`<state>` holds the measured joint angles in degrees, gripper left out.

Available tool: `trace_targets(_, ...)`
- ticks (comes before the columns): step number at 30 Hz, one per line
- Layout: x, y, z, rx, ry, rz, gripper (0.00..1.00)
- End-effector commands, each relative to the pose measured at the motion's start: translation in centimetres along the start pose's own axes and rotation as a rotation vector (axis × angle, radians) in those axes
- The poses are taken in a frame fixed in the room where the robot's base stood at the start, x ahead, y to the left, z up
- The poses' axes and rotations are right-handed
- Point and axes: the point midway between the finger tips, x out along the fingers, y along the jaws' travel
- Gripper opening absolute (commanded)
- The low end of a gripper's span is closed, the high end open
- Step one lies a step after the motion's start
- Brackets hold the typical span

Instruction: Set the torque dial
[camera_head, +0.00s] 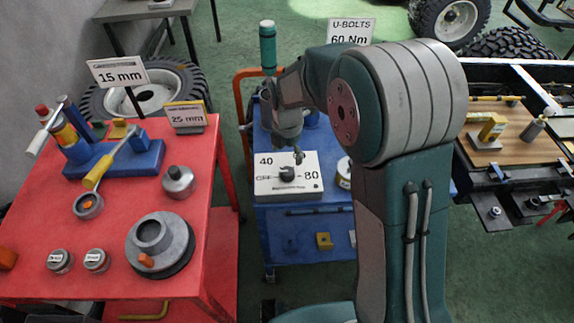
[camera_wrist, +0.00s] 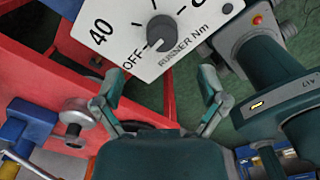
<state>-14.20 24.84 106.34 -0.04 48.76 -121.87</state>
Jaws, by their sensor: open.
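The torque dial (camera_head: 287,173) is a dark round knob on a white panel (camera_head: 262,187) marked 40, OFF and 80, on top of the blue cart. In the wrist view the knob (camera_wrist: 161,31) sits on the white panel (camera_wrist: 112,38), with OFF and "RUNNER Nm" lettering beside it. A small light mark shows on the knob, but I cannot tell its exact setting. My gripper (camera_head: 292,154) hangs just above the panel in the head view. In the wrist view its fingers (camera_wrist: 162,80) are spread apart and empty, with the knob beyond them.
The blue cart (camera_head: 300,243) has a drawer and lower shelf. A red table (camera_head: 208,215) with tools and jars stands left. A chassis (camera_head: 500,180) is right.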

Motion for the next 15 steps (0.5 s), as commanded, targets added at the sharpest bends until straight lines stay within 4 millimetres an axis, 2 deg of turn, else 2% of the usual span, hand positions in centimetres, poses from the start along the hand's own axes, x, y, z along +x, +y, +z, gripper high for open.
trace_targets(1,-1.2,0.1,0.0,0.0,-0.002,0.003,0.92)
trace_targets(6,-3.6,0.1,0.0,0.0,-0.001,0.001,0.92)
trace_targets(15,-4.5,0.1,0.0,0.0,0.0,-0.002,0.92)
